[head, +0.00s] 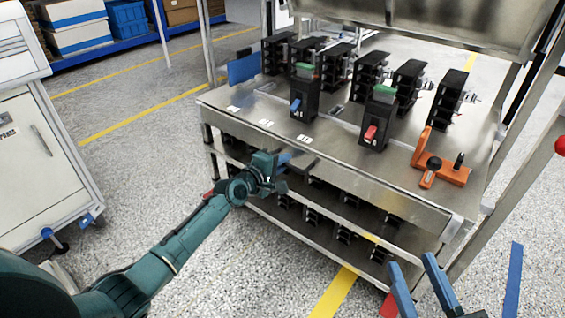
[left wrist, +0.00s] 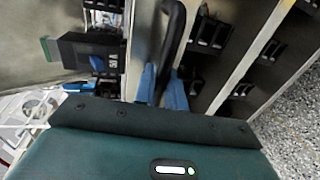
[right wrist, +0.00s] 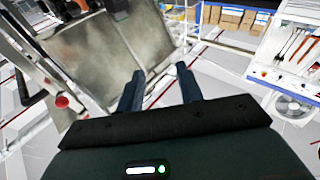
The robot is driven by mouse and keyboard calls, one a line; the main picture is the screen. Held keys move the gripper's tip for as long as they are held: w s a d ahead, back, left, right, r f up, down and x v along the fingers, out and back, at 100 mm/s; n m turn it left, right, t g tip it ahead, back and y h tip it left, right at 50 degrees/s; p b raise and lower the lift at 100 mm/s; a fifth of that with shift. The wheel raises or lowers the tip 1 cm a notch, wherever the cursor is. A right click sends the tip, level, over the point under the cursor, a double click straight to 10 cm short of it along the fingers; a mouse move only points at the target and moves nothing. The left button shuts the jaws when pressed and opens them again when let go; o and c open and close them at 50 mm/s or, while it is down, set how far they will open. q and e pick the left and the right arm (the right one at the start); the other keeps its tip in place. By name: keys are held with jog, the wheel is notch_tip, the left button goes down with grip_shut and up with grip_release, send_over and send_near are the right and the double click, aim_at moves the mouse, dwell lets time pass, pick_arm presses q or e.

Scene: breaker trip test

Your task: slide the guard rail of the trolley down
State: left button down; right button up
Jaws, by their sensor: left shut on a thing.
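The metal trolley (head: 240,112) has a top deck with a long strip (head: 370,188) along its front edge and a shelf below. My left gripper (head: 281,162) is at this front edge. In the left wrist view its blue fingers (left wrist: 164,92) are shut on a dark curved bar (left wrist: 173,35), which looks like the guard rail's handle. The gripper hides much of the bar in the head view, and I cannot tell how it joins the strip. My right gripper (head: 421,280) is open and empty, low in front of the trolley's right end; it also shows in the right wrist view (right wrist: 159,85).
Black breakers stand on the deck, two with green tops (head: 304,72) (head: 383,92). An orange fixture (head: 440,170) sits at the deck's right. More dark units stand on the lower shelf. A white cabinet (head: 40,160) is at left. The floor between is clear.

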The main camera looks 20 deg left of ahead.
pick_arm(q)
jog(key=c, duration=1.6)
grip_release()
jog(key=shift+s+f, duration=0.1)
jog(key=shift+f, duration=0.3)
jog(key=shift+o, duration=0.3)
jog(key=shift+r, duration=0.1)
jog(key=shift+s+r, duration=0.1)
jog(key=p+v, duration=0.5)
jog(key=v, duration=0.8)
pick_arm(e)
jog(key=shift+s+d+f+n+h, duration=0.2)
jog(key=shift+d+n+h, duration=0.3)
jog(key=shift+n, duration=0.1)
jog(key=shift+w+r, duration=0.1)
jog(key=shift+r, duration=0.15)
